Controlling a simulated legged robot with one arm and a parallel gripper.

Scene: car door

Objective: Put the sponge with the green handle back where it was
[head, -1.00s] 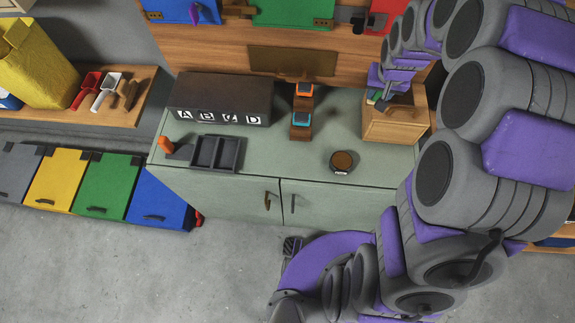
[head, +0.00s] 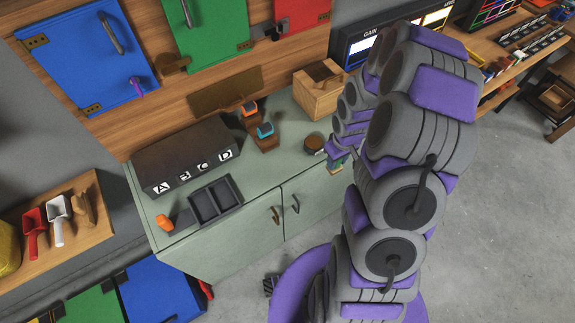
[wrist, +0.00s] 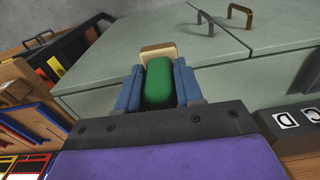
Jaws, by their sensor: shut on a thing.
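My gripper (wrist: 159,87) is shut on the green handle (wrist: 159,80) of the sponge. The sponge's tan block (wrist: 158,50) shows just past the blue fingertips in the wrist view. In the head view, my gripper and a bit of the green handle (head: 337,166) are by the right end of the grey-green cabinet (head: 250,187), below and to the right of the round dark container (head: 315,143). My arm hides part of that area. An open wooden box (head: 318,92) stands at the cabinet's back right, apart from my gripper.
A black lettered box (head: 180,158), a dark tray (head: 215,201) and a stand with orange and blue items (head: 257,128) are on the cabinet. Shelves with tools (head: 525,38) stand at the right. The floor (head: 475,220) at right is clear.

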